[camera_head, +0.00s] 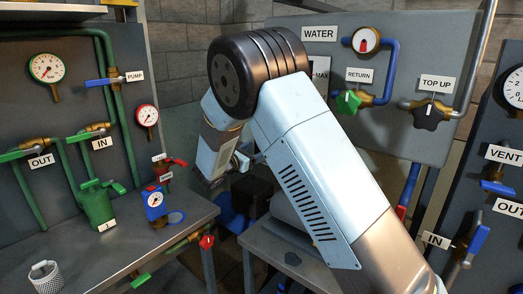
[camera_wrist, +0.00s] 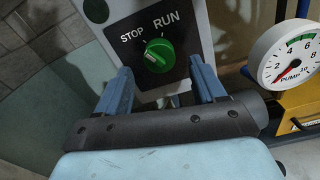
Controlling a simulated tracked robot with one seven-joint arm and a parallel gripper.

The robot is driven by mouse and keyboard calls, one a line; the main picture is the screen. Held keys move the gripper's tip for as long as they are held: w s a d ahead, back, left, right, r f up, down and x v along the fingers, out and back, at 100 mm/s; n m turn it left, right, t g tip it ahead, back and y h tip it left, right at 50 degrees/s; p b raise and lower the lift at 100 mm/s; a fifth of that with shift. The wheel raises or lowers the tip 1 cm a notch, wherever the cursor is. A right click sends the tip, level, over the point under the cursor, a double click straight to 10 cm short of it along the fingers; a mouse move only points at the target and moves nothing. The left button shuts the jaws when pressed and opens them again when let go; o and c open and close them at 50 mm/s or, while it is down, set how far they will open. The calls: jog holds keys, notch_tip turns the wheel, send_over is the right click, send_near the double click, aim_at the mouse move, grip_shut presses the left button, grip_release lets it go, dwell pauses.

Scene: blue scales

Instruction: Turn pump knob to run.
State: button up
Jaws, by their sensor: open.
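The green pump knob (camera_wrist: 158,55) sits on a dark plate on a grey panel in the wrist view. The plate is lettered STOP (camera_wrist: 132,34) at upper left and RUN (camera_wrist: 166,20) at upper right. The knob has a pale mark on its face, but its exact setting is hard to tell. My gripper (camera_wrist: 159,72) is open, with its two blue fingers pointing toward the panel and the knob seen between and beyond their tips. I see no clear contact. In the head view my arm hides this knob.
A round gauge marked PUMP (camera_wrist: 290,58) stands to the right of the knob on a yellow body (camera_wrist: 302,108). In the head view, pipes, valves and gauges fill the walls, with a metal table (camera_head: 120,245) at left and a water panel (camera_head: 455,45) at right.

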jog(key=shift+x, duration=1.3)
